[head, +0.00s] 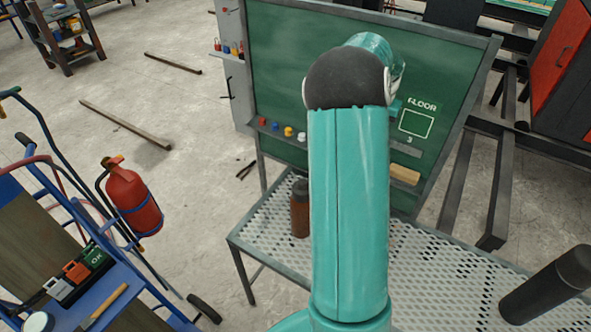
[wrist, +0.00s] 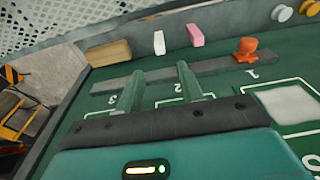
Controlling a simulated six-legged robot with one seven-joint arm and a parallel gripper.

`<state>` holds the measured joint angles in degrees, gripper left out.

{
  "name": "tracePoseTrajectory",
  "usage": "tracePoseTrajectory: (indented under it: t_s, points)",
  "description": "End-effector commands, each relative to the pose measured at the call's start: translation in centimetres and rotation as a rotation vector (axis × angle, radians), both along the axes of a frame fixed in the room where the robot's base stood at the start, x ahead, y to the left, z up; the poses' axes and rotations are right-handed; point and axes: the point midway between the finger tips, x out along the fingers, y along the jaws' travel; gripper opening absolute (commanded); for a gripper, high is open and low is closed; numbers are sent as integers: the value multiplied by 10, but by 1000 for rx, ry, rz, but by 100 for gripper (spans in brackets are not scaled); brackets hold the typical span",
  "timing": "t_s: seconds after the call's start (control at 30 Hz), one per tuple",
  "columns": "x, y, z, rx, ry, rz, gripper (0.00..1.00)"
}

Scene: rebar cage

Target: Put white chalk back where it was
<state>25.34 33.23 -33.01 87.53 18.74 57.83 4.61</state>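A white chalk (wrist: 159,42) lies at the ledge along the board's edge in the wrist view, next to a pink chalk (wrist: 195,35). It is hidden behind my arm in the head view. My gripper (wrist: 157,78) is open, its two fingers spread and nothing visible between them. The fingertips are over a dark grey strip on the green board (wrist: 100,103), apart from the white chalk. The numbers 1, 2 and 3 are marked beside this strip. My gripper is hidden behind my arm in the head view.
A tan block (wrist: 110,53) sits left of the white chalk; an orange knob (wrist: 247,50) is to the right. A perforated table (head: 440,262) with a brown bottle (head: 300,208) and a dark cylinder (head: 548,288) stands before the board.

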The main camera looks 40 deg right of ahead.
Motion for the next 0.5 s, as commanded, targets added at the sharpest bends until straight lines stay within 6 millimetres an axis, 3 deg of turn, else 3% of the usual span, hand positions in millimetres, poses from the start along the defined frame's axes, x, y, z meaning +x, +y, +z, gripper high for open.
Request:
tracePoseTrajectory:
  t_s: [0.17, 0.33, 0.5]
  points:
    - [11, 36, 23, 13, -42, 62, 38]
    - [22, 116, 63, 36, -116, 204, 38]
    - [19, 201, 98, 41, -177, 376, 38]
